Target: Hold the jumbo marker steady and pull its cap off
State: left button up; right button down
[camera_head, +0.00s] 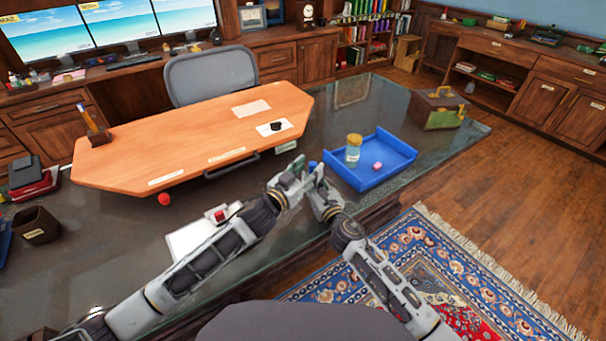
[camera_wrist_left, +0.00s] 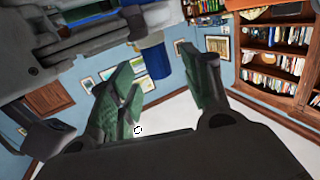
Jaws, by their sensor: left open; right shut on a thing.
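A blue piece of the marker (camera_head: 312,165) shows between my two grippers in the head view, above the front part of the dark desk. In the left wrist view the blue marker part (camera_wrist_left: 156,60) sticks out from my right gripper (camera_wrist_left: 140,18). My right gripper (camera_head: 318,183) is shut on the marker and hides much of it. My left gripper (camera_head: 292,170) is open beside it. In the left wrist view its green-padded fingers (camera_wrist_left: 165,90) are spread, with the blue part near the gap. I cannot tell where cap and barrel meet.
A blue tray (camera_head: 401,163) holds a jar (camera_head: 353,150) and a pink block (camera_head: 377,166). An orange wood board (camera_head: 200,130) lies on the glossy desk (camera_head: 110,245). A toolbox (camera_head: 437,108) stands at the right. A white pad (camera_head: 190,245) lies under my left arm.

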aim_at(313, 163)
pick_arm(q)
jog(key=shift+x, duration=1.45)
grip_shut()
jog(key=shift+r, duration=1.2)
dwell(0.6)
jog(key=shift+r, duration=1.95)
